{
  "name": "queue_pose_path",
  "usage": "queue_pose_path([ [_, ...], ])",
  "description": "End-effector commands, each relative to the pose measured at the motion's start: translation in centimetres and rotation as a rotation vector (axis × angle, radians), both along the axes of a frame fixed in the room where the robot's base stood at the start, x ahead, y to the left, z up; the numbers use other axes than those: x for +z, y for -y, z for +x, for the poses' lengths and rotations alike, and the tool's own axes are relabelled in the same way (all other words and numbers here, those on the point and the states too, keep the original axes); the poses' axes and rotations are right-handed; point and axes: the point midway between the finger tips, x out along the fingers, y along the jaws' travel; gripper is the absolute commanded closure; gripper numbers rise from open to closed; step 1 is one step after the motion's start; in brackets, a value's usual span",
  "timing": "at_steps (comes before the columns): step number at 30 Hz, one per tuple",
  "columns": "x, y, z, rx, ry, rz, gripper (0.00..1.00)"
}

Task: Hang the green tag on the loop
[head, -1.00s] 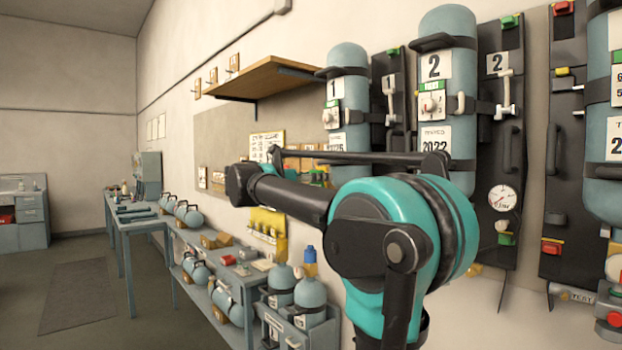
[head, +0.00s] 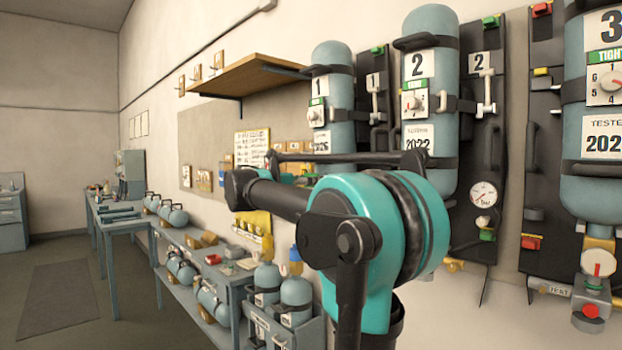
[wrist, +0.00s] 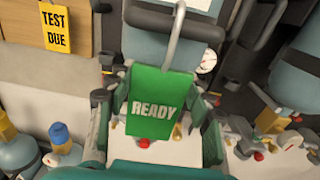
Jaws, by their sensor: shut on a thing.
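In the wrist view the green tag (wrist: 155,108), marked READY, is upright between the fingers of my gripper (wrist: 157,112), which is shut on it. A light grey curved rod (wrist: 179,30) rises from the tag's top edge and runs out of the picture; I cannot tell whether it is the tag's own hook. In the head view my gripper and the tag are hidden behind my arm. I cannot single out the loop for certain in either view.
Numbered blue cylinders, such as cylinder 2 (head: 430,120), stand strapped along the wall. A wooden shelf (head: 245,75) juts out. A bench with small cylinders (head: 185,265) lies left. A yellow TEST DUE tag (wrist: 55,29) hangs left in the wrist view. Open floor lies far left.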

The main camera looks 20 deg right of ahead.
Motion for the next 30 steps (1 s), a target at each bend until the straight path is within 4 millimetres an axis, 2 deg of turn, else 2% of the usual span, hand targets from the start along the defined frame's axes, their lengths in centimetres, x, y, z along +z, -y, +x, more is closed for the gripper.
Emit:
queue_pose_path([
  [8, 0.0, 0.0, 0.0, 0.000, 0.000, 0.000, 0.69],
  [9, 0.0, 0.0, 0.0, 0.000, 0.000, 0.000, 0.44],
  [14, 0.0, 0.0, 0.0, 0.000, 0.000, 0.000, 0.24],
  [24, 0.0, -0.2, 0.0, 0.001, 0.000, 0.000, 0.24],
  [30, 0.0, -2.5, -0.7, 0.004, 0.000, 0.000, 0.24],
])
